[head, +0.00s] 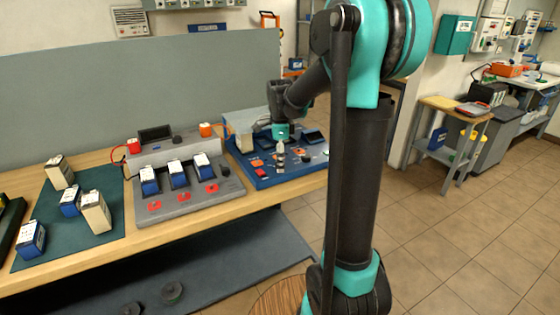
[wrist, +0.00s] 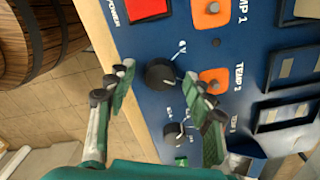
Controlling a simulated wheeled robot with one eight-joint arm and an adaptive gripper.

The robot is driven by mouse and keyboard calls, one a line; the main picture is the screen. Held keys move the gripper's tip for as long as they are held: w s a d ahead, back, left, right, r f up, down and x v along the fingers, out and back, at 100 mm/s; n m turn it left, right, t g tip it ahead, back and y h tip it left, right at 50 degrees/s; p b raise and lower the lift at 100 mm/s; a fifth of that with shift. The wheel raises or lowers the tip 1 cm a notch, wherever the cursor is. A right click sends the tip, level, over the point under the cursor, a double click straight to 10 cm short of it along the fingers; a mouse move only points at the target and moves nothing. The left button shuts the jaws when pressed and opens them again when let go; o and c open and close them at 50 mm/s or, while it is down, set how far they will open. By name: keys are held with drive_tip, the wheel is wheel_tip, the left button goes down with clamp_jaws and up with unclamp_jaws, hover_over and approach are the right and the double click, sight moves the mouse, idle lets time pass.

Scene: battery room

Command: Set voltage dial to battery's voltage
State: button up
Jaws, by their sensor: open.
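The blue control panel (head: 262,182) sits on the bench, and my gripper (head: 281,148) is over it. In the wrist view my gripper (wrist: 155,84) is open, with its two fingers apart on either side of a round black dial (wrist: 160,75). A small label beside that dial seems to end in "V". I cannot tell whether the fingers touch it. A second dial (wrist: 174,131) with a pale pointer and small markings sits below it, near the right finger. Blue-and-white batteries (head: 178,174) stand in the grey unit; their voltage print is unreadable.
The panel also has a red power button (wrist: 150,8), an orange TEMP 2 square (wrist: 215,80) and dark-framed slots (wrist: 285,115). The grey unit (head: 225,190) stands left of it. More batteries (head: 96,212) stand on the green mat (head: 45,215). A wooden barrel (wrist: 40,40) is below.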

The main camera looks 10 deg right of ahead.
drive_tip(key=c, duration=1.1)
drive_tip(key=shift+c, duration=0.3)
drive_tip(key=shift+n, duration=0.3)
drive_tip(key=n, duration=0.9)
drive_tip(key=shift+n, duration=2.2)
